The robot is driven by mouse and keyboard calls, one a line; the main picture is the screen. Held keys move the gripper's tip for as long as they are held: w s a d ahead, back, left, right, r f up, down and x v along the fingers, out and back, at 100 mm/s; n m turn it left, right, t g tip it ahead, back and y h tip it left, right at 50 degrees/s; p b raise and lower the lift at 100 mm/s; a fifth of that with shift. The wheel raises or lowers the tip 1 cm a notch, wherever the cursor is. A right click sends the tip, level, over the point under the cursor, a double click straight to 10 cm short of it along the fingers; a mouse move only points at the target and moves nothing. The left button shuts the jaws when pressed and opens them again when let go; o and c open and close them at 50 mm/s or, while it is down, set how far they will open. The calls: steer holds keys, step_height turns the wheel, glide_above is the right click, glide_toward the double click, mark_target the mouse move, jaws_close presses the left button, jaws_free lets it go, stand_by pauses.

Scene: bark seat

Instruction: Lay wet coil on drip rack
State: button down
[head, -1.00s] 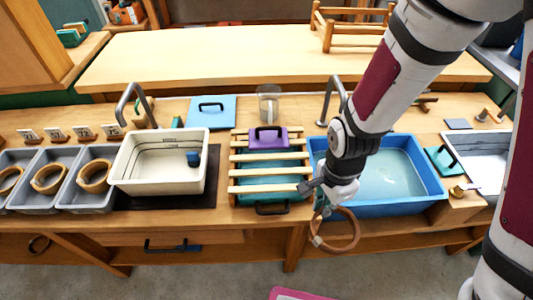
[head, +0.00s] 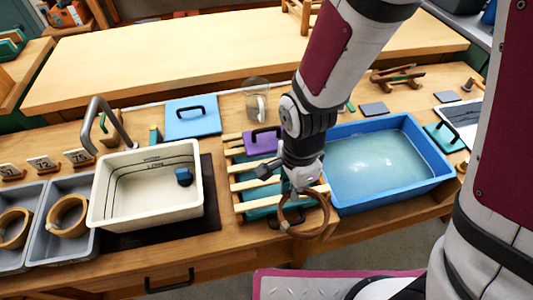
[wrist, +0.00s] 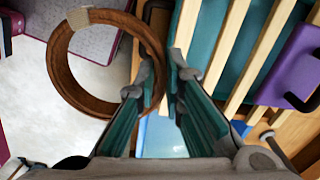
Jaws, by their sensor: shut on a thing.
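The coil is a brown ring with a pale band (head: 325,211), and it hangs from my gripper (head: 298,186) at the front right end of the drip rack. The drip rack (head: 252,183) is pale wooden slats over a teal tray. In the wrist view, the coil (wrist: 62,78) sits at the left finger of my gripper (wrist: 168,78), with the rack's slats (wrist: 228,48) to the right. My gripper is shut on the coil's edge. The head view does not show clearly whether the coil touches the slats; part of the rack is hidden behind my gripper.
A purple handled block (head: 262,142) sits on the rack's far part. A blue tub of water (head: 440,178) stands right of the rack, and a cream basin (head: 103,205) stands left. Grey bins (head: 55,235) with rings are further left. The rack's left slats look bare.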

steer(key=b, duration=0.1)
steer(key=w+b, duration=0.1)
steer(key=b, duration=0.1)
steer(key=shift+a+f, duration=0.25)
steer(key=shift+w+b, duration=0.1)
steer(key=shift+b, duration=1)
steer(key=w+a, duration=0.1)
steer(key=w, duration=0.3)
steer(key=w+a, duration=0.2)
steer(key=w, duration=0.2)
steer(key=w+a+f, duration=0.1)
steer(key=w+a, duration=0.1)
steer(key=w, duration=0.2)
steer(key=shift+a+b, duration=0.25)
steer(key=shift+b, duration=0.1)
steer(key=shift+f, duration=1.75)
steer(key=shift+f, duration=0.15)
steer(key=c, duration=2)
jaws_free()
steer(key=shift+o, duration=0.2)
